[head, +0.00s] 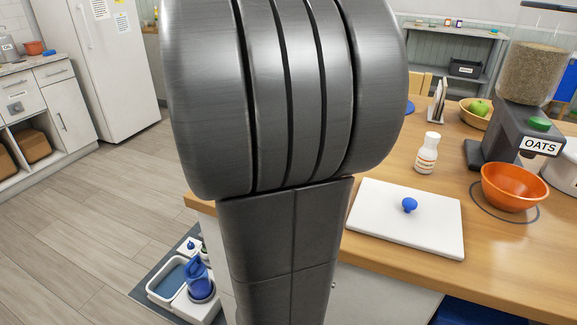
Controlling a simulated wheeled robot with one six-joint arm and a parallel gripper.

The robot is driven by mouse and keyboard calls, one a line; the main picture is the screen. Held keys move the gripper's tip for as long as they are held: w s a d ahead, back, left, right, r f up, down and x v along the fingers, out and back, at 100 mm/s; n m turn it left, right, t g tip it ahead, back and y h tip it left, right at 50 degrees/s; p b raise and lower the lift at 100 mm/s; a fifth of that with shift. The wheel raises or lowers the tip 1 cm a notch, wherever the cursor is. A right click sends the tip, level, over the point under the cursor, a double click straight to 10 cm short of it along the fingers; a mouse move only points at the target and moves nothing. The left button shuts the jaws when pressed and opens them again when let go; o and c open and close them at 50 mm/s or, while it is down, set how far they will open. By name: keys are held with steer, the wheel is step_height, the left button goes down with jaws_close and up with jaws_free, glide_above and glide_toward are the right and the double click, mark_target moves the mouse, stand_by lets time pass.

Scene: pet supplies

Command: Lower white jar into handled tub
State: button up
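A small white jar or bottle (427,154) with a printed label stands upright on the wooden counter, behind a white board. I cannot tell if it is the task's white jar. No tub with a clear handle can be made out. A white tub-like container with a blue inside (157,293) sits low on a grey mat at the lower left, beside a blue vessel (201,288). My own dark arm fills the middle of the view and hides much behind it. My gripper is not in view.
The counter (500,282) holds a white board (440,226) with a blue knob (409,205), an orange bowl (515,188), an OATS dispenser (520,135) and a fruit bowl (475,113). A white fridge (95,65) stands behind at left. The floor (75,215) at left is clear.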

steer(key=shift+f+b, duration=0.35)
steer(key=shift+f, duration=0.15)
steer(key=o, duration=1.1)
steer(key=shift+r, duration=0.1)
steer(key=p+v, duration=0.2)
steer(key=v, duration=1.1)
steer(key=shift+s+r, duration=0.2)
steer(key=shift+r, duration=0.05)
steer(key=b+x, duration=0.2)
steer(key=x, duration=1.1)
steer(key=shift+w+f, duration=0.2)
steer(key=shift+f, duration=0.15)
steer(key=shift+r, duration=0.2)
